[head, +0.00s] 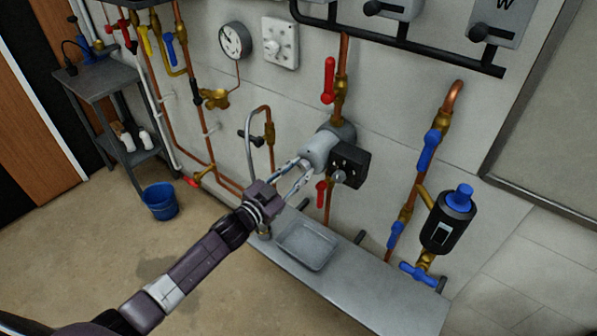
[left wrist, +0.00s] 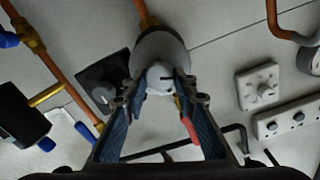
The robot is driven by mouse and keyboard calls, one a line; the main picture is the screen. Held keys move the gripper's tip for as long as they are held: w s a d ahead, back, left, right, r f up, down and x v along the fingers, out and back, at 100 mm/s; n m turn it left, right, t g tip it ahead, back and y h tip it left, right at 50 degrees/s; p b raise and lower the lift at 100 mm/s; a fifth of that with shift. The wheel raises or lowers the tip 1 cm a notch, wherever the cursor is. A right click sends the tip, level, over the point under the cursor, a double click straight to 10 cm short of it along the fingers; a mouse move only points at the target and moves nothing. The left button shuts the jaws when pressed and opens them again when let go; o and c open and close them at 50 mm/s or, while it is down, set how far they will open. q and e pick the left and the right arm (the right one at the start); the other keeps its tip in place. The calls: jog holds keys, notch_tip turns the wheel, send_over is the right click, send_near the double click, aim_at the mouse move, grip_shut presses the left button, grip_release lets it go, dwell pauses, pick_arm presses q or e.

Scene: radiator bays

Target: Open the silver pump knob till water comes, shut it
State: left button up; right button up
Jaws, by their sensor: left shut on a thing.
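The grey pump (head: 318,152) sits on a copper pipe on the wall, with a black box (head: 350,163) on its right side. My left gripper (head: 304,168) reaches the front of the pump. In the left wrist view, its two fingers (left wrist: 166,80) are shut on the silver knob (left wrist: 160,74) at the middle of the round pump body (left wrist: 158,48). In the head view the fingertips hide most of the knob. How far the knob is turned cannot be told. My right gripper is not in view.
A shallow metal tray (head: 306,247) rests on the grey bench (head: 375,285) below the pump. A red lever (head: 329,80) is above it. Blue-handled valves (head: 428,152) and a black filter (head: 447,222) stand to the right. A blue bucket (head: 160,201) is on the floor.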

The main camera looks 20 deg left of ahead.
pick_arm(q)
jog(key=m+b, duration=0.1)
jog(key=m, duration=0.3)
jog(key=shift+f+m, duration=0.15)
jog(key=shift+m, duration=0.25)
jog(key=m+b, duration=0.1)
jog(key=m, duration=0.3)
jog(key=shift+d+m+b, duration=0.15)
jog(key=shift+m+b, duration=0.15)
jog(key=shift+b, duration=0.05)
jog(key=o, duration=1.1)
jog(key=shift+s, duration=0.1)
jog(key=v, duration=1.2)
